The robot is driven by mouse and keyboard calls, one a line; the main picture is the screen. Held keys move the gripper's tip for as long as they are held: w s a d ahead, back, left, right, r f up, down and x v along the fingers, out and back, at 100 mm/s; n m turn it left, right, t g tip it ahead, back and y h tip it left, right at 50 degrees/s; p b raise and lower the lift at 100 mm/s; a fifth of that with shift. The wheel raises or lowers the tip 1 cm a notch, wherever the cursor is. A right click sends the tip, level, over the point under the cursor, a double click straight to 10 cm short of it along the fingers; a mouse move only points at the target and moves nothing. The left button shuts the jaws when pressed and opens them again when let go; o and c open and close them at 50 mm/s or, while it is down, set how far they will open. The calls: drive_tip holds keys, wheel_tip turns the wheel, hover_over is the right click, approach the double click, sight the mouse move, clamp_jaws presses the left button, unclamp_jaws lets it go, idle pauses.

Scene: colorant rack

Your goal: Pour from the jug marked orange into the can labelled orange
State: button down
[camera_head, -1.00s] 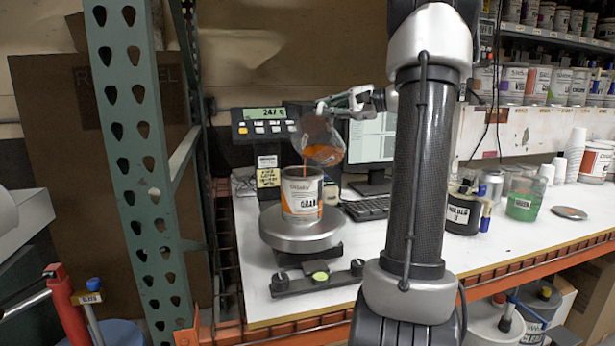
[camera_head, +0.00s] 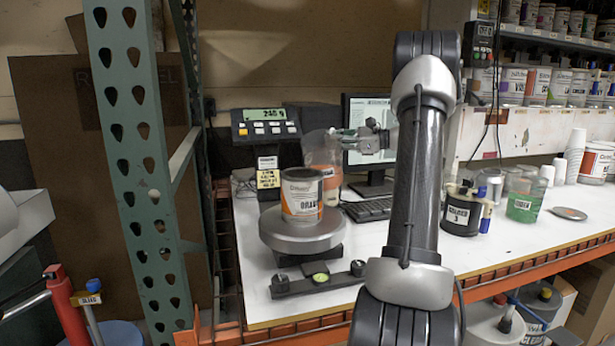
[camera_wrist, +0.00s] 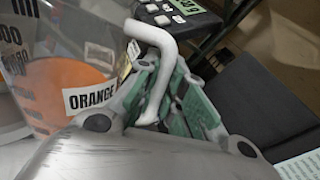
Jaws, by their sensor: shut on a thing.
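The clear jug (camera_head: 322,153) with orange liquid stands upright in the air, just behind and right of the can. In the wrist view the jug (camera_wrist: 62,62) shows a label reading ORANGE and a white handle (camera_wrist: 152,50). My gripper (camera_head: 362,138) is shut on that handle; its green-padded fingers (camera_wrist: 175,92) close around it in the wrist view. The can (camera_head: 302,196), white with an orange patch and a partly readable label, stands on the round scale plate (camera_head: 290,240). No stream of liquid falls between jug and can. The inside of the can is hidden.
The scale display (camera_head: 265,114) reads about 240 g. A monitor (camera_head: 368,120) and keyboard (camera_head: 366,208) are behind. A dark labelled can (camera_head: 461,212) and a green jug (camera_head: 524,200) stand to the right. The green rack post (camera_head: 137,150) rises at left.

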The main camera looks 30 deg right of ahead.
drive_tip(key=f, duration=0.1)
drive_tip(key=d+f+m, duration=0.1)
drive_tip(key=w+f+m, duration=0.1)
drive_tip(key=f, duration=0.1)
drive_tip(key=shift+d+f+b, duration=0.1)
drive_tip(key=shift+d+b, duration=0.15)
drive_tip(key=shift+b, duration=0.15)
drive_tip(key=shift+w+d+r+m+t, duration=0.15)
drive_tip(key=shift+r+m, duration=0.35)
drive_tip(key=shift+r, duration=0.6)
drive_tip(key=shift+w+d+r+m+t, duration=0.15)
drive_tip(key=shift+r+m, duration=0.35)
drive_tip(key=shift+r, duration=0.55)
drive_tip(key=shift+s, duration=0.1)
drive_tip(key=shift+d, duration=0.1)
